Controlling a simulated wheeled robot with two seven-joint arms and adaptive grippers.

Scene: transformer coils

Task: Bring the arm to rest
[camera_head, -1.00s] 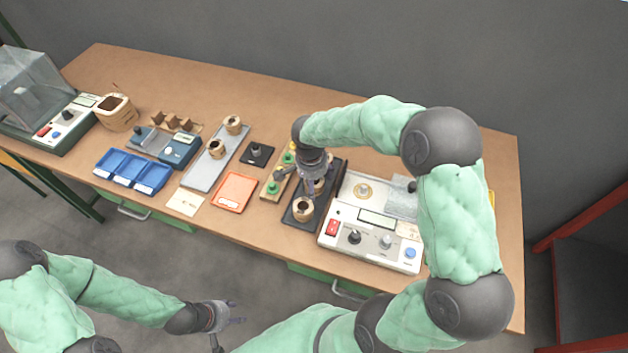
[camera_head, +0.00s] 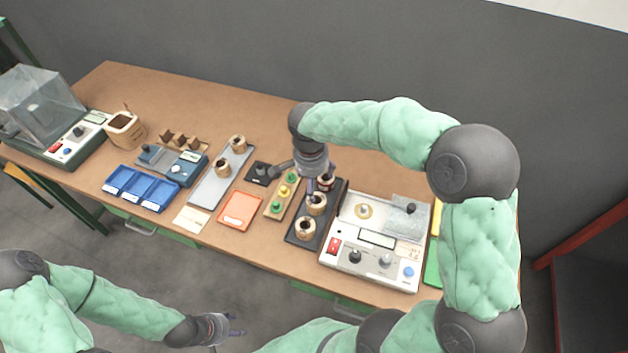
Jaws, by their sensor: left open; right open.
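My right gripper (camera_head: 318,186) is open above the far end of the black tray (camera_head: 298,238) on the bench. The tray holds coils in a row: a near coil (camera_head: 305,229), a middle coil (camera_head: 316,204) and a far coil (camera_head: 326,183) close to the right fingers. I cannot tell whether the fingers touch the far coil. My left gripper (camera_head: 236,327) is open and empty in front of the bench, over the floor.
A white test device (camera_head: 340,249) stands right of the black tray. Left are a board with coloured knobs (camera_head: 278,205), an orange tray (camera_head: 240,226), a grey tray (camera_head: 207,195) with two coils, and blue bins (camera_head: 140,190). The bench's back strip is clear.

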